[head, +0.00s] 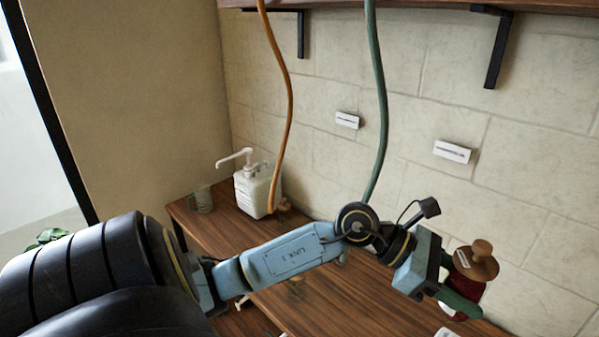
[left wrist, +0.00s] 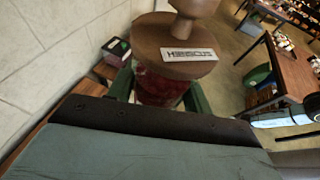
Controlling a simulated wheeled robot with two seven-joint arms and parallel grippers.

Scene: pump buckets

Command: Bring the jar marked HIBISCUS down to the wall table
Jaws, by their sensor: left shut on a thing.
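The HIBISCUS jar (head: 468,270) has dark red contents and a wooden lid with a round knob. Its label reads HIBISCUS in the left wrist view, where the jar (left wrist: 160,85) stands between the fingers. My left gripper (head: 462,297) is shut on the jar's body, at the right of the head view. The wooden wall table (head: 330,300) runs along the tiled wall, below and behind my left arm. I cannot tell whether the jar's base touches the table. My right gripper is not in view.
A white pump bottle (head: 256,190) and a clear glass (head: 200,199) stand at the table's far left end. An orange hose (head: 289,95) and a green hose (head: 382,95) hang from above. A shelf (head: 420,5) is overhead. A dark box (left wrist: 116,50) shows beyond the jar.

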